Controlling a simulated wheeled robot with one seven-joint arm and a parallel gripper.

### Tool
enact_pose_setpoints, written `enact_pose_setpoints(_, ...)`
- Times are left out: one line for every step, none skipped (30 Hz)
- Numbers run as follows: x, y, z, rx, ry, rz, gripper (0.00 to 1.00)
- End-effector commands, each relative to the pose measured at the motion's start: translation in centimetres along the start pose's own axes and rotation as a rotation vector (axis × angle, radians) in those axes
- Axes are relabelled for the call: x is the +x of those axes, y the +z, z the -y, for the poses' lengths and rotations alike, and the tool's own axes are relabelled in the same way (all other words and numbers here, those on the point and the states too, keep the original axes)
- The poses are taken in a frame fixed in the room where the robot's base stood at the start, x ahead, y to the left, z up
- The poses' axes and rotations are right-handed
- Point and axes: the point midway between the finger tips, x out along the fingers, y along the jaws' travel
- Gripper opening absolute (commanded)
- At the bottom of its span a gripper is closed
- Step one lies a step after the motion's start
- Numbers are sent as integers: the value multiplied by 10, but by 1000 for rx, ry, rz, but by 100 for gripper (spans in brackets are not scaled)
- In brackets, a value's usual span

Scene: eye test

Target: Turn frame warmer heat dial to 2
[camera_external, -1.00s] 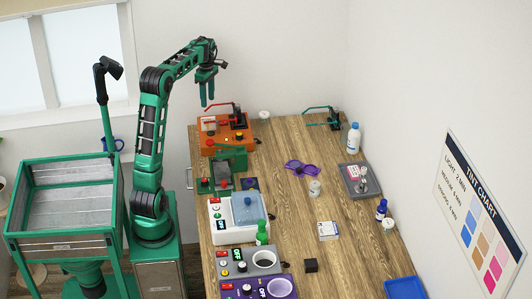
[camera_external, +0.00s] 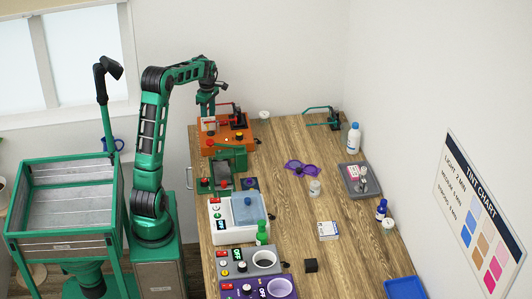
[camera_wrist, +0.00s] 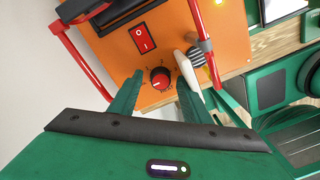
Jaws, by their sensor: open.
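The frame warmer is an orange box (camera_external: 237,131) at the far left end of the wooden table. I cannot read the dial's setting surely. A red rocker switch (camera_wrist: 142,37) sits up and left of the dial. My gripper (camera_external: 207,113) points down over the left part of the orange box. In the wrist view my gripper (camera_wrist: 158,84) is open, with the dial between its two green fingertips. I cannot tell whether they touch it.
Red bars (camera_wrist: 85,65) and a striped knob with a pale tip (camera_wrist: 188,70) stand close around the panel. A green device (camera_external: 231,156) is just in front of the warmer. The white bath unit (camera_external: 222,228) stands nearer.

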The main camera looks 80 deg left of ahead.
Motion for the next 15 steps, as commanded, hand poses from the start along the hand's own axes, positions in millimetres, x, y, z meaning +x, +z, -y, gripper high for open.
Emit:
enact_pose_setpoints(0, 0, 0, 0, 0, 0, 44)
enact_pose_setpoints(0, 0, 0, 0, 0, 0, 44)
enact_pose_setpoints(0, 0, 0, 0, 0, 0, 44)
enact_pose_setpoints(0, 0, 0, 0, 0, 0, 36)
enact_pose_setpoints(0, 0, 0, 0, 0, 0, 29)
enact_pose_setpoints(0, 0, 0, 0, 0, 0, 20)
enact_pose_setpoints(0, 0, 0, 0, 0, 0, 12)
enact_pose_setpoints(0, 0, 0, 0, 0, 0, 5)
enact_pose_setpoints(0, 0, 0, 0, 0, 0, 2)
enact_pose_setpoints(0, 0, 0, 0, 0, 0, 2)
enact_pose_setpoints(0, 0, 0, 0, 0, 0, 2)
enact_pose_setpoints(0, 0, 0, 1, 1, 0, 2)
enact_pose_setpoints(0, 0, 0, 2, 1, 0, 2)
enact_pose_setpoints(0, 0, 0, 4, 1, 0, 2)
enact_pose_setpoints(0, 0, 0, 8, 1, 0, 2)
